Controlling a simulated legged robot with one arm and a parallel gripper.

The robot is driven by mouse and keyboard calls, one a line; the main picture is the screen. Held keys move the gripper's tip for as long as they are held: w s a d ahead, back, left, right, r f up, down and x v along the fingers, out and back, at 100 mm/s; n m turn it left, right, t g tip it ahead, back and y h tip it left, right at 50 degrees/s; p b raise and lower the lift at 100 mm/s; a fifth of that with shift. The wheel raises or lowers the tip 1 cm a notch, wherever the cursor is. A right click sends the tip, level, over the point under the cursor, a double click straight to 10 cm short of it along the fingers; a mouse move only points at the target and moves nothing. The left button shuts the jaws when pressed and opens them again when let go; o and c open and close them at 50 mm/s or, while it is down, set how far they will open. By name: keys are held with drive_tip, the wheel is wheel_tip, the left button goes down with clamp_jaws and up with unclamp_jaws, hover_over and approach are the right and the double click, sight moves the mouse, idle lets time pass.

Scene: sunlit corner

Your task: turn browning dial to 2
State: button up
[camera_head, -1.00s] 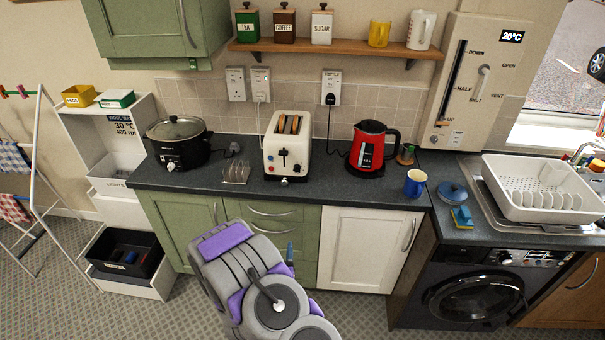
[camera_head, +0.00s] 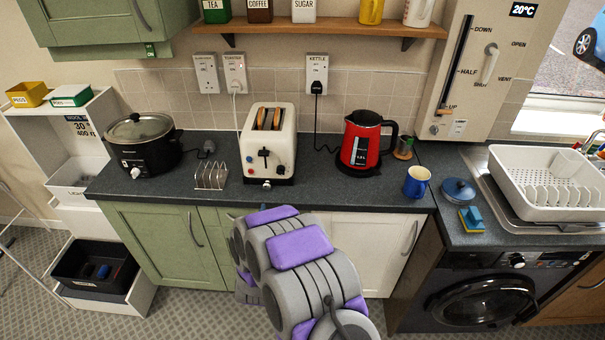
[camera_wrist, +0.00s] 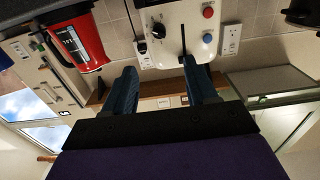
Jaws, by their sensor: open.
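The cream toaster (camera_head: 287,117) stands on the dark worktop with two slices of bread in its slots. In the wrist view, its front shows upside down at the top, with a round black browning dial (camera_wrist: 158,30), a red button (camera_wrist: 207,38) and a blue button (camera_wrist: 207,12). The dial's number marks are too small to read. My gripper (camera_wrist: 162,82) is open and empty. Its two blue-grey fingers point toward the toaster front and look apart from the dial. In the head view, my grey and purple arm is in front of the cupboards, and the gripper is hidden behind it.
A metal toast rack (camera_head: 211,176) and a black slow cooker (camera_head: 143,147) stand left of the toaster. A red kettle (camera_head: 359,141) and a blue mug (camera_head: 417,182) stand to its right. A shelf (camera_head: 330,46) with canisters is above.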

sight(281, 171)
drive_tip(key=w, duration=0.5)
drive_tip(key=w+b, duration=0.1)
drive_tip(key=w, duration=0.5)
drive_tip(key=w+b, duration=0.1)
drive_tip(key=w, duration=0.5)
drive_tip(key=shift+d, duration=0.35)
drive_tip(key=shift+s, duration=0.1)
drive_tip(key=c, duration=1)
